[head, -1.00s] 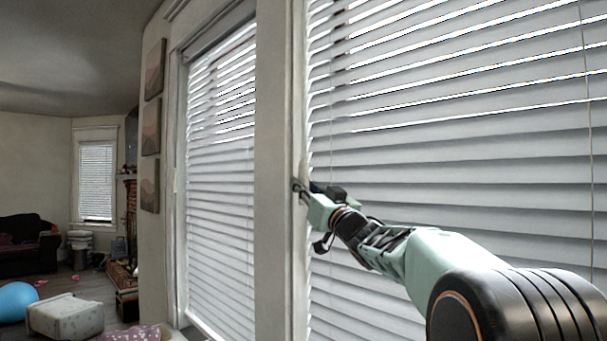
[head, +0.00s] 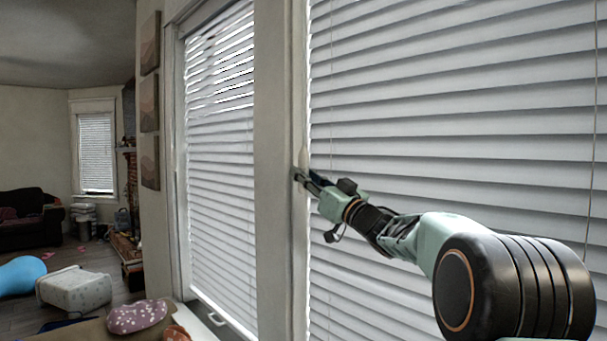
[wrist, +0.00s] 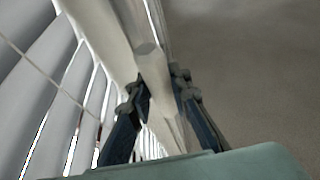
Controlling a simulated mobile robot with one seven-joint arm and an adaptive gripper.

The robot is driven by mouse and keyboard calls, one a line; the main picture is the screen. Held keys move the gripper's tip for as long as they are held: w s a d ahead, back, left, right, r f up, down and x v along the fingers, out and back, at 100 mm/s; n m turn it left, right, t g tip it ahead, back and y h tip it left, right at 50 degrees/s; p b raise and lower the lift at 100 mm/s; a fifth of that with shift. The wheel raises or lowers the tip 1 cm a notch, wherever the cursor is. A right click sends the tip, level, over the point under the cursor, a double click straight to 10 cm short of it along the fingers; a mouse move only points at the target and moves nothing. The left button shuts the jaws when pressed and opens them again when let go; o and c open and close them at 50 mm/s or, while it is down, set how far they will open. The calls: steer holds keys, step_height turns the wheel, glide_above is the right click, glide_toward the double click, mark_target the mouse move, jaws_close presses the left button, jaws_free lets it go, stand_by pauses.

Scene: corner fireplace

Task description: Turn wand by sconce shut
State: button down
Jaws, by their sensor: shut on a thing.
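The wand (head: 303,158) is a pale, thin upright piece at the left edge of the right window blind (head: 450,110). My gripper (head: 300,178) is at the wand, beside the white post between the windows. In the wrist view the pale wand (wrist: 150,65) runs between the two dark blue fingers of my gripper (wrist: 160,90), which is shut on it. The right blind's slats lie nearly flat against each other, with no bright gaps in the head view. In the wrist view, slats (wrist: 45,60) at the left show some bright gaps. I see no sconce.
A second blind (head: 220,160) hangs left of the white post (head: 272,130), with bright gaps near its top. A spotted pink cushion (head: 138,316), a pale ottoman (head: 75,290) and a blue ball (head: 20,275) are at the lower left. A dark sofa (head: 28,215) stands farther back.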

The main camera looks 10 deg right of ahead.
steer(key=shift+r, duration=0.15)
steer(key=c, duration=1.8)
jaws_free()
steer(key=shift+o, duration=0.2)
steer(key=v, duration=1.2)
